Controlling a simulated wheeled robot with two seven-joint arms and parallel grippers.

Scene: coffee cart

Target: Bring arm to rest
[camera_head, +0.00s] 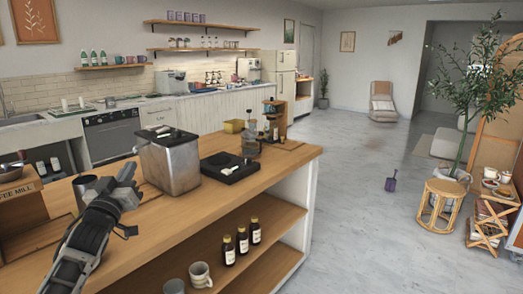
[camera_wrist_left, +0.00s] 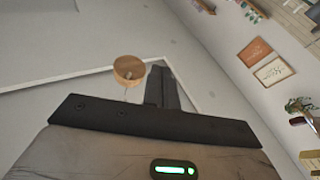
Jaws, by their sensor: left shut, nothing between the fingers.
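My left gripper (camera_head: 125,178) is in the head view at the lower left, its arm coming in from the bottom left edge. It is shut and empty, and it points up and away over the left part of the wooden cart counter (camera_head: 225,194). In the picture it is just left of the metal box with the dark lid (camera_head: 176,165). In the left wrist view the dark shut fingers (camera_wrist_left: 162,85) stand in front of a grey wall or ceiling surface. My right gripper is not in either view.
A black tray (camera_head: 230,168) and a coffee grinder (camera_head: 251,143) stand right of the metal box. A coffee mill box (camera_head: 22,190) is at the far left. Several dark bottles (camera_head: 242,240) and a mug (camera_head: 200,275) stand on the lower shelf.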

